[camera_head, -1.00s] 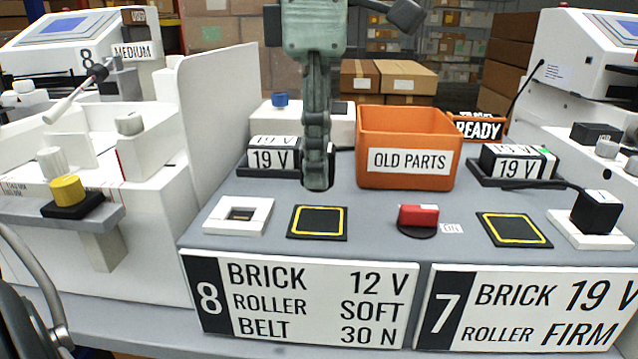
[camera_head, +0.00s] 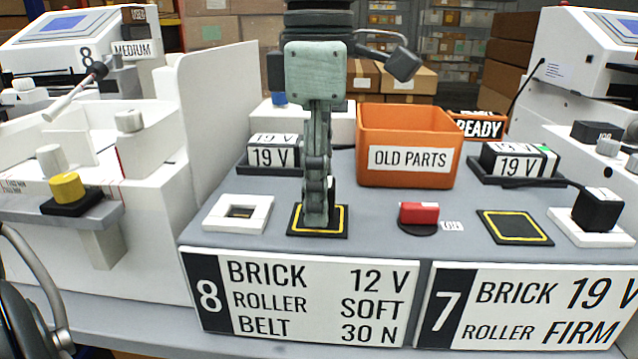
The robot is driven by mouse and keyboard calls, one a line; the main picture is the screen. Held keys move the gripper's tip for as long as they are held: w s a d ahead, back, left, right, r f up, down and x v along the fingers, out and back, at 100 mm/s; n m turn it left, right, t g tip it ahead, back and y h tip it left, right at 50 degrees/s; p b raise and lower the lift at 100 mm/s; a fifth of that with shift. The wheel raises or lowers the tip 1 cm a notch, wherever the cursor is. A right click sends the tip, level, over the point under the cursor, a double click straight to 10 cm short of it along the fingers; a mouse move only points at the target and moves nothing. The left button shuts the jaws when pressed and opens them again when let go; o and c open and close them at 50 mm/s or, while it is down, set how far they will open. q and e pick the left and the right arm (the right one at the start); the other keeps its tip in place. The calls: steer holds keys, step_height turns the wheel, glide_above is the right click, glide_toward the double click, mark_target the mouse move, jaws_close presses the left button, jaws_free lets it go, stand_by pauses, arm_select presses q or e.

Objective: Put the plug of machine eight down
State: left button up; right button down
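My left gripper (camera_head: 318,215) comes down from the top centre. Its fingers are seen edge-on, one behind the other, with the tips low over the black pad with a yellow outline (camera_head: 294,232) in front of machine eight. I cannot tell whether they are open or shut. A thin dark sliver shows beside the fingers, but I see no clear plug; any plug there is hidden behind them. The white socket (camera_head: 216,218) of machine eight, left of the pad, has an open hole with no plug in it. My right gripper is not in view.
An orange OLD PARTS bin (camera_head: 410,175) stands behind, to the right. A red switch (camera_head: 419,212) is right of the pad. A 19 V brick (camera_head: 273,156) sits behind the socket. Machine seven's black plug (camera_head: 598,208) stands in its socket; its yellow-outlined pad (camera_head: 514,228) is bare.

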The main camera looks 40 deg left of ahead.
arm_select(q)
steer(key=shift+r, duration=0.2)
step_height(320, 180, up, 12)
steer(key=p, duration=0.1)
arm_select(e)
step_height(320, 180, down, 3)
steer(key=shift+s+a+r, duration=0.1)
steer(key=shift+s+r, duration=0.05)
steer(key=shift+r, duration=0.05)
arm_select(q)
steer(key=shift+f, duration=0.1)
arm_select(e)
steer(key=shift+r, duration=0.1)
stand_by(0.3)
